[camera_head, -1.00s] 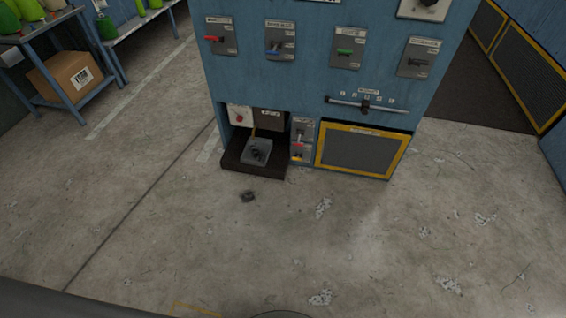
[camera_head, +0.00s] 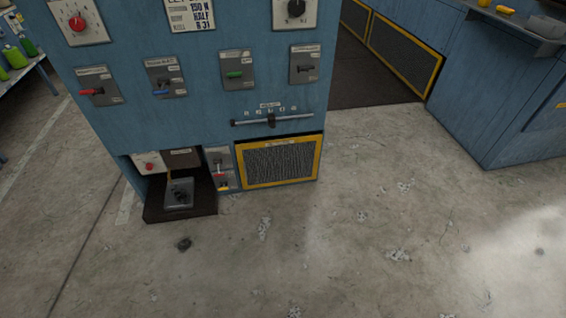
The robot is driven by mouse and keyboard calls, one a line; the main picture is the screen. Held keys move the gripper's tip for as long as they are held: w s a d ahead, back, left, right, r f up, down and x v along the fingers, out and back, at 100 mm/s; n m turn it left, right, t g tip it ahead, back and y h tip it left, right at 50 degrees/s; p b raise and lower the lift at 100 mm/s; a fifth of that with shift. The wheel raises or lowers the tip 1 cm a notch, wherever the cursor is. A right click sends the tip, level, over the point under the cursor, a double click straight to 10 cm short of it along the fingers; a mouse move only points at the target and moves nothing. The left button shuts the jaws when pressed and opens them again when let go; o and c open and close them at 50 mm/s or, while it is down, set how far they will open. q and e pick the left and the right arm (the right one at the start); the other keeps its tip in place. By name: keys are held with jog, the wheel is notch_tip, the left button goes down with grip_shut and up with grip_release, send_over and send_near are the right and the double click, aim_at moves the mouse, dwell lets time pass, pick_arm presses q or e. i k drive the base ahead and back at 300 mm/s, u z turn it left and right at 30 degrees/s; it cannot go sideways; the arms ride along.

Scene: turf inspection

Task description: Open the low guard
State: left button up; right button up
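The low guard is most likely the yellow-framed dark mesh panel (camera_head: 278,162) low on the front of the blue machine (camera_head: 130,120). Its frame sits flush in the machine front, with a small label on its top edge that I cannot read. A small grey plate with a red and a yellow-orange part (camera_head: 222,170) is just left of it. A slider on a horizontal bar (camera_head: 271,121) is above it. Neither of my grippers is in view.
A dark low drawer or step (camera_head: 180,211) juts out left of the panel with a grey box (camera_head: 179,192) on it. Several levers line the machine above. The concrete floor in front is clear. Another blue cabinet (camera_head: 500,110) stands at the right.

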aim_at(281, 162)
jog(key=z, duration=0.7)
jog(key=i, duration=1.5)
jog(key=u, duration=0.35)
